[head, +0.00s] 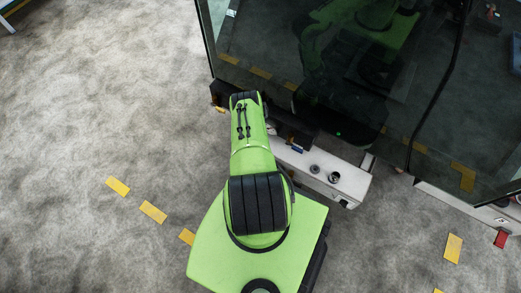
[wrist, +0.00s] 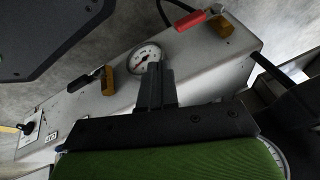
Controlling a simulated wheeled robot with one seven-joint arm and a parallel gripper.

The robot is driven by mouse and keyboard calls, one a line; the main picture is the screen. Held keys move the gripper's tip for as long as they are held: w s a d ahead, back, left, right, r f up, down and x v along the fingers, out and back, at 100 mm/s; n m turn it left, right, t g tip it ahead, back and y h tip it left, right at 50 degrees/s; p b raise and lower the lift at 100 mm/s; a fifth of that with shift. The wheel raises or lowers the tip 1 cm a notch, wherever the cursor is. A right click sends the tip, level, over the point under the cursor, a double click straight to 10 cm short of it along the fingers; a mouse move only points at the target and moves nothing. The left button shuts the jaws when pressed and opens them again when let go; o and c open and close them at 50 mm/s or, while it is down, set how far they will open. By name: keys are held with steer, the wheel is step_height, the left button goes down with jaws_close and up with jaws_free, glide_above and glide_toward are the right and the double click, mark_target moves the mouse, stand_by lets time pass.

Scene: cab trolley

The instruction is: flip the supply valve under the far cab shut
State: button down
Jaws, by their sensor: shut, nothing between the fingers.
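In the wrist view a grey panel (wrist: 195,62) runs diagonally. A valve with a red lever (wrist: 189,20) and a brass body (wrist: 226,37) sits near its upper right end. A second valve with a black lever (wrist: 84,83) and a brass body (wrist: 108,81) sits left of the round white gauge (wrist: 145,57). I cannot read which valve is the supply one. My gripper (wrist: 154,69) is shut and empty, its fingertips in front of the gauge's lower edge and apart from both levers.
The dark glass cab (head: 350,80) stands above a pale beam (head: 345,190) with round fittings. A dark hose (wrist: 163,12) passes near the red lever. Open floor (head: 90,120) lies left.

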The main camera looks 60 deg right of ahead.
steer(key=s+a+r, duration=0.1)
steer(key=s+a+r+p, duration=0.1)
steer(key=s, duration=0.1)
steer(key=shift+s, duration=0.1)
stand_by(0.5)
